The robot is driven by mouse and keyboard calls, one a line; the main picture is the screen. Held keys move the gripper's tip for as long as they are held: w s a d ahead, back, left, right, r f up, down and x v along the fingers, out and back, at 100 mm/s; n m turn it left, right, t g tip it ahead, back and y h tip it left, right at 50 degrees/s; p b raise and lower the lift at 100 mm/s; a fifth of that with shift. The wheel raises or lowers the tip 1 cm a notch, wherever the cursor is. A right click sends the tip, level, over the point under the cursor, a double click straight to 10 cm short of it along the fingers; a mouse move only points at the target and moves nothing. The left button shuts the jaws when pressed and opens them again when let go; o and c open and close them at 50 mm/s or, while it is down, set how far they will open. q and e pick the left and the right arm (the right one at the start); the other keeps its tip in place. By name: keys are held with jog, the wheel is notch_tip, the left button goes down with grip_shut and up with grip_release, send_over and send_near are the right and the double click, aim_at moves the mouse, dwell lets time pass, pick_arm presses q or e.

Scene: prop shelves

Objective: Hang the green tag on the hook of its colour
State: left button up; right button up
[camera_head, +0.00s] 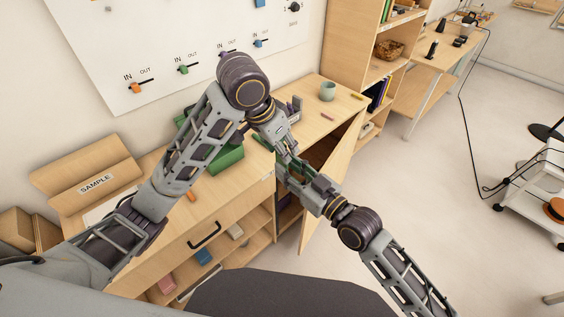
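On the white wall board, a green hook block (183,69) with a dark peg sits between the words IN and OUT. My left gripper (284,146) reaches over the cabinet top, pointing down and right. My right gripper (288,168) comes up from the lower right, and the two grippers' fingers meet or overlap in the picture. A small green patch (304,171) shows by the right gripper's fingers. I cannot tell whether it is the green tag or which gripper has it. The finger gaps are too small and hidden to read.
Other hook blocks are orange (135,87) and blue (258,43). A green tray (225,159) lies partly behind my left arm. A pale cup (328,91) stands on the cabinet top (312,120). An open cabinet door (335,180) stands beside my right gripper. A SAMPLE box (98,184) is at left.

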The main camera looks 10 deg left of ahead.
aim_at(282, 163)
jog(key=shift+x, duration=1.5)
grip_shut()
pick_arm(q)
jog(key=o, duration=1)
jog(key=shift+r, duration=0.15)
jog(key=v, duration=1.1)
jog(key=shift+s+r, duration=0.15)
jog(key=shift+r, duration=0.1)
jog(key=shift+a, duration=0.15)
